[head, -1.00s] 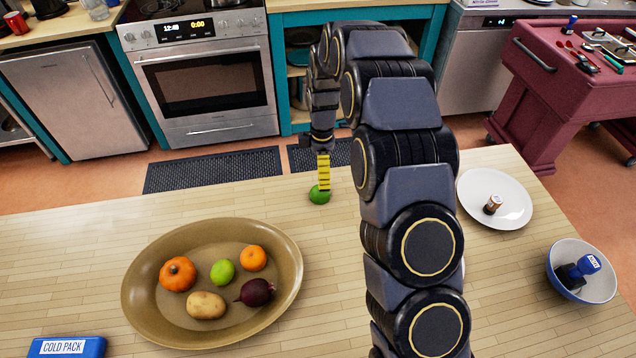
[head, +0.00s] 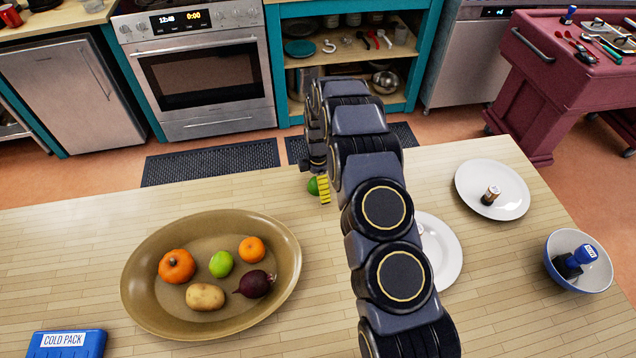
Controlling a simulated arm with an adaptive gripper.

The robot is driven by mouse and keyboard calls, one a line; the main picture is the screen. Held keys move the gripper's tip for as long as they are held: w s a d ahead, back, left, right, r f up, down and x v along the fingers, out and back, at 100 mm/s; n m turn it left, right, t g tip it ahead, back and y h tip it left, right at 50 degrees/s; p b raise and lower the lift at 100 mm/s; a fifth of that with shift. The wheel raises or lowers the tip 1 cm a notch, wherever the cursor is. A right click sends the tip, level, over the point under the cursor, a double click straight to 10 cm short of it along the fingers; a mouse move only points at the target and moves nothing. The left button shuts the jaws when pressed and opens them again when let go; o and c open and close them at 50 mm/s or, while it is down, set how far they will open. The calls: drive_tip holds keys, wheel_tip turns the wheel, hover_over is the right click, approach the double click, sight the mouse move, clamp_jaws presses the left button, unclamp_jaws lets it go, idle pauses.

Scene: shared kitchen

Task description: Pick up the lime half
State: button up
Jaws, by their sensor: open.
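A green rounded thing (head: 313,186), seemingly the lime half, lies on the wooden table (head: 90,235) near its far edge. Its cut face does not show. My gripper (head: 323,189) is right at it, low over the table, with a yellow finger in front of its right side. The gripper is open; the other finger is hidden, so I cannot tell whether the fingers are around the green thing or touch it.
A brown oval bowl (head: 140,290) at left holds a pumpkin, a whole lime (head: 221,264), an orange, a potato and a beet. A white plate (head: 447,262) is partly behind my arm. Another plate (head: 515,197) and a bowl (head: 583,283) stand right. A cold pack (head: 68,345) lies front left.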

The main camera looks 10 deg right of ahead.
drive_tip(key=c, duration=1.3)
drive_tip(key=shift+o, duration=0.2)
